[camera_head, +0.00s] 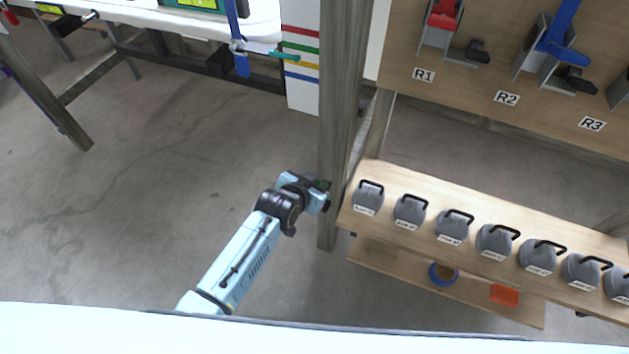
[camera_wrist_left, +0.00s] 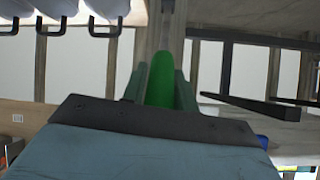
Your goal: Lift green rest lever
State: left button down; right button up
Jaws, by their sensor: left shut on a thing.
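The green rest lever (camera_wrist_left: 162,80) shows in the left wrist view as a bright green rounded bar between my left gripper's two fingers. My left gripper (camera_head: 323,191) is shut on it, close beside the grey wooden post (camera_head: 340,110) in the head view. In the head view only a small dark green bit shows at the fingertips, and most of the lever is hidden. My right gripper is in neither view.
A wooden shelf (camera_head: 385,222) with several grey handled weights stands just right of the gripper. A board (camera_head: 480,90) labelled R1, R2 and R3 carries a red lever (camera_head: 444,14) and a blue lever (camera_head: 562,35). Open floor (camera_head: 190,170) lies left.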

pick_arm(q)
jog(key=c, duration=1.1)
grip_release()
jog(key=shift+s+a+r+p, duration=0.2)
jog(key=shift+s+r+p, duration=0.1)
jog(key=shift+s+r, duration=0.15)
jog(key=p+v, duration=0.3)
jog(key=v, duration=0.9)
